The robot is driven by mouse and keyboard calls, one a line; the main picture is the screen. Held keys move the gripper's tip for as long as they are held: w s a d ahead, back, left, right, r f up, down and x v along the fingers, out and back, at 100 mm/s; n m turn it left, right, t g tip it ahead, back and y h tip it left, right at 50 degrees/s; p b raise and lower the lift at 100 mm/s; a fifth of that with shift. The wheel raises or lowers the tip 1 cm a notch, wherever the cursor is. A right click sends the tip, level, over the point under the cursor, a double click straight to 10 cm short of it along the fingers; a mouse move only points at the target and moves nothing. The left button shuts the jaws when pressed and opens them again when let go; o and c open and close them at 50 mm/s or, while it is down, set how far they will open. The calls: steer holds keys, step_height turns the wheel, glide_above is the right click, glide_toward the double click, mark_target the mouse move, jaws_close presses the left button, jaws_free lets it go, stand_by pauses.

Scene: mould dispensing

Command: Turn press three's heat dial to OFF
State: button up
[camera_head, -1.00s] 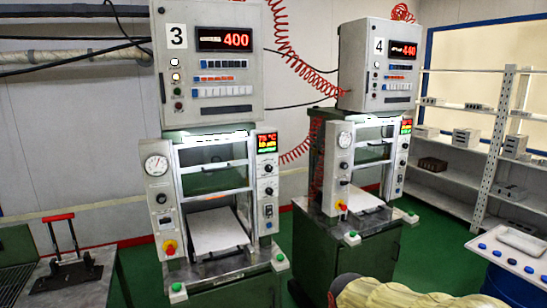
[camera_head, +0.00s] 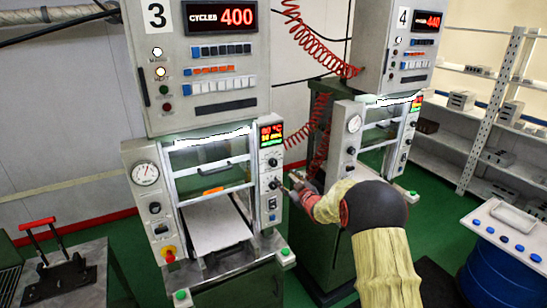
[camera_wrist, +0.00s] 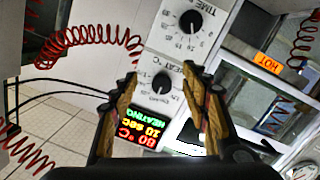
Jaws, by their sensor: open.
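Press three (camera_head: 200,110) stands at centre left in the head view, marked with a 3. Its heat dial (camera_head: 272,162) is the round black knob just below the lit display (camera_head: 271,134) on the right-hand panel. My gripper (camera_head: 288,186) is in front of that panel, close to the knobs. In the wrist view, which is upside down, the heat dial (camera_wrist: 162,84) lies between the two fingers of my open gripper (camera_wrist: 160,76). I cannot tell whether they touch it. The dial's exact setting is too small to read. The display (camera_wrist: 140,130) shows HEATING.
The time dial (camera_wrist: 188,20) sits beside the heat dial. An orange HOT label (camera_wrist: 268,62) is on the press. Press four (camera_head: 385,110) stands to the right, with red coiled cables (camera_head: 318,45) between. A blue drum (camera_head: 500,275) is at the lower right.

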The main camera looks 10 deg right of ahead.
mark_target(274, 163)
steer(key=shift+n+t+y, duration=0.4)
steer(key=shift+t+y, duration=0.1)
steer(key=shift+y, duration=0.1)
steer(key=shift+w+a+r+p, duration=0.4)
steer(key=shift+w+a+r, duration=0.15)
steer(key=shift+w, duration=0.55)
steer(key=shift+w+a+r+p, duration=0.45)
steer(key=shift+w+a, duration=0.25)
steer(key=shift+w, duration=0.35)
steer(key=shift+w+a+r+p, duration=0.35)
steer(key=shift+w+a+r, duration=0.25)
steer(key=shift+w, duration=0.5)
steer(key=shift+f, duration=0.1)
steer(key=shift+c, duration=1.2)
steer(key=c, duration=0.9)
